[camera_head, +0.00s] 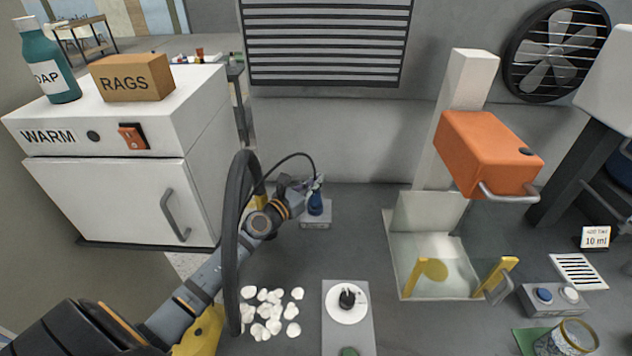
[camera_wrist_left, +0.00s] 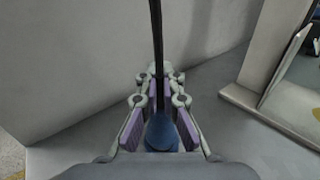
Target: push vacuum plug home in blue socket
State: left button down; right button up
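The vacuum plug (camera_wrist_left: 161,132) is dark blue, with a black hose or cable rising from its top. In the head view the blue plug and socket (camera_head: 316,204) stand roughly upright on a small grey base (camera_head: 316,219). I cannot tell where plug ends and socket begins, or how deep the plug sits. My left gripper (camera_head: 312,186) is at the upper part of the blue piece. My right gripper is not in view.
A white cabinet (camera_head: 112,193) stands left. A grey wall (camera_head: 330,140) is close behind the socket.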

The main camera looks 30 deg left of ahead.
pick_arm(q)
jog(key=shift+f, duration=0.3)
jog(key=shift+f+b, duration=0.25)
jog(key=shift+b, duration=0.05)
jog(key=c, duration=1.4)
grip_release()
jog(key=shift+c, duration=0.2)
jog(key=shift+r, duration=0.1)
notch_tip(320, 180, up, 10)
